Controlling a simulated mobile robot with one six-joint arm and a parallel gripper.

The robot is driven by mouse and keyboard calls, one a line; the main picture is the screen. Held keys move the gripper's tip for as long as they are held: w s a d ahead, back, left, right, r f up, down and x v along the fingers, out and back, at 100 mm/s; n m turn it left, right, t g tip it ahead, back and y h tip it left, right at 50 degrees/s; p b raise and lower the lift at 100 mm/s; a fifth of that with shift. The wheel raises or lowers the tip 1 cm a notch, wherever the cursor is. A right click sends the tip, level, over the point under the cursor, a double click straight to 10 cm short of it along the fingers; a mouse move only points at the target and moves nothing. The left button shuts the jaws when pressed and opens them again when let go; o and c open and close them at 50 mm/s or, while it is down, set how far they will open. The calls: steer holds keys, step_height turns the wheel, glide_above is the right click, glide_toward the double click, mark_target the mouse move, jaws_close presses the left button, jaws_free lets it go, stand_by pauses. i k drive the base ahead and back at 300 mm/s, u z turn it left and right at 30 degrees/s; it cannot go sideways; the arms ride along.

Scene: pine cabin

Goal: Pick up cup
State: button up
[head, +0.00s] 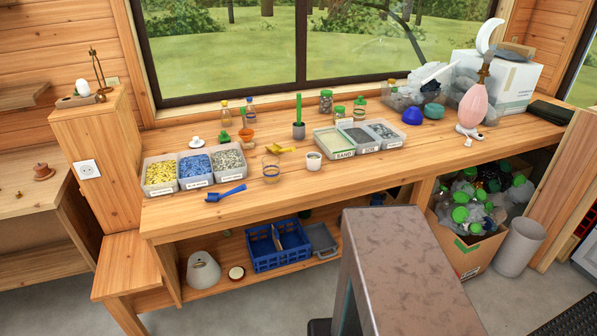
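A small white cup (314,162) stands upright near the middle of the wooden workbench (380,176), in front of the sand tray. A clear glass with a yellowish band (271,170) stands to its left. A grey cup-like holder (298,132) with a green upright item in it stands farther back. A small white object (196,141), possibly a cup on a saucer, sits behind the left trays. I cannot tell which of these the task means. My gripper is not in view.
Trays of yellow, blue and grey pieces (195,171) stand at left, three more trays (358,140) behind the white cup. A blue scoop (226,193) and yellow scoop (281,149) lie nearby. The bench's front strip right of the white cup is clear.

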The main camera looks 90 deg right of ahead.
mark_target(314, 162)
steer(key=z, duration=0.85)
steer(key=i, duration=0.55)
steer(key=z, duration=1.35)
steer(key=i, duration=0.3)
steer(key=u, duration=0.45)
